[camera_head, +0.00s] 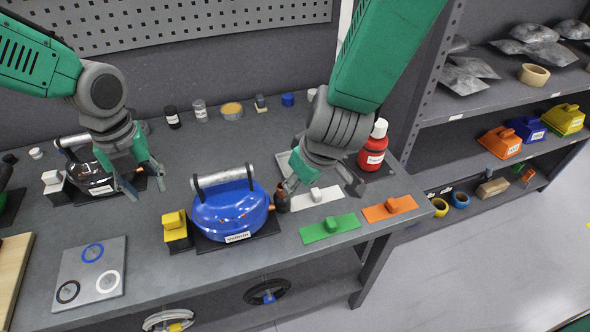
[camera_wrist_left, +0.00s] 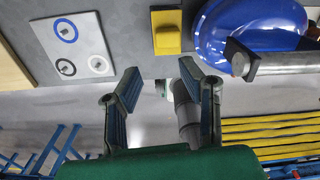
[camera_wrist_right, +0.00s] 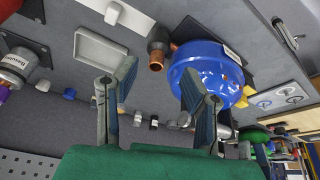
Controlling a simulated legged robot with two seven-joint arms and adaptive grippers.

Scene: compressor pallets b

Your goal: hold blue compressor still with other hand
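The blue compressor (camera_head: 228,213), with a grey handle bar on top, sits on a dark base on the workbench. It also shows in the left wrist view (camera_wrist_left: 240,28) and the right wrist view (camera_wrist_right: 206,68). My left gripper (camera_head: 143,178) is open and empty, to the left of the compressor and in front of the black compressor (camera_head: 92,178). My right gripper (camera_head: 322,182) is open, to the right of the compressor, close to the dark pipe fitting (camera_head: 281,197) on its side. In the right wrist view nothing is clearly between the fingers.
A yellow block (camera_head: 175,228) stands left of the blue compressor. A grey board with rings (camera_head: 90,272) lies at the front left. White, green (camera_head: 330,228) and orange (camera_head: 389,208) plates lie to the right. A red bottle (camera_head: 373,147) stands behind. Shelves (camera_head: 480,100) stand at the right.

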